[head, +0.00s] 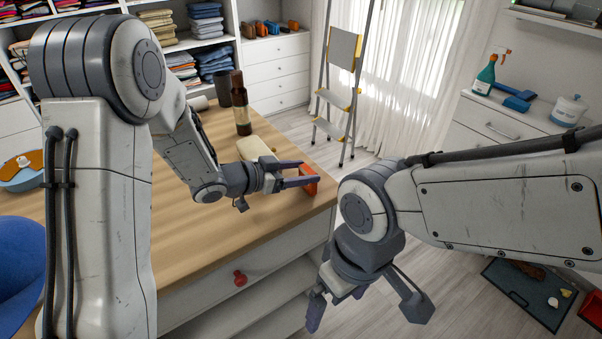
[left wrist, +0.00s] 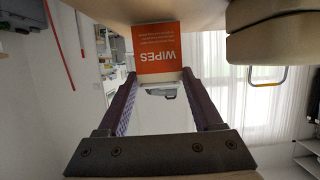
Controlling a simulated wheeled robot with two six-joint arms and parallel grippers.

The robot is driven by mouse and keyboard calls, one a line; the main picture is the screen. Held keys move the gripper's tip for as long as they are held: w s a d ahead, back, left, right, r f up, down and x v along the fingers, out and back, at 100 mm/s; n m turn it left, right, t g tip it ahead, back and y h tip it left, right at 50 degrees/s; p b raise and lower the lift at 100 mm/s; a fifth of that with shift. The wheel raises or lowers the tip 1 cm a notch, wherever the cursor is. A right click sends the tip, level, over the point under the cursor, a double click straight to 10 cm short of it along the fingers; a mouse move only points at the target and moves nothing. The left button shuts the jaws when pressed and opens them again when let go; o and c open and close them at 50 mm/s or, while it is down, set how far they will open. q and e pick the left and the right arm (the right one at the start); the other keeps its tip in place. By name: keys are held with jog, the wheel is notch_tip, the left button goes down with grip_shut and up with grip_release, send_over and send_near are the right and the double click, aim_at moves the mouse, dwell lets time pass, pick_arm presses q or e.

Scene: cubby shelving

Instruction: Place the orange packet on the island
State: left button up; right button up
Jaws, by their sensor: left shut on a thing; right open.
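The orange packet (head: 309,181) is at the right end of the wooden island (head: 215,220), near its corner. My left gripper (head: 304,175) is shut on it, with a finger on each side. In the left wrist view the orange packet (left wrist: 158,48), printed "WIPES", shows upside down between the fingertips of my left gripper (left wrist: 160,78). Its edge meets the island top (left wrist: 130,12) in that picture; I cannot tell whether it rests there or is just above. My right gripper (head: 337,303) is open and empty, low in front of the island's drawers.
A cream object (head: 254,147), a brown bottle (head: 241,103) and a dark cup (head: 223,88) stand on the island behind my left gripper. A blue bowl (head: 20,177) is at the far left. A stepladder (head: 341,80) stands beyond. The island's front strip is clear.

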pick_arm(q)
jog(key=shift+f, duration=0.2)
jog(key=o, duration=1.3)
jog(key=shift+o, duration=0.2)
jog(key=shift+r, duration=0.15)
jog(key=shift+s+a+r, duration=0.1)
jog(key=shift+a, duration=0.1)
jog(key=v, duration=1.1)
jog(key=shift+s+a+p, duration=0.2)
jog(key=shift+s+p, duration=0.05)
jog(key=shift+p, duration=0.05)
jog(key=shift+r, duration=0.1)
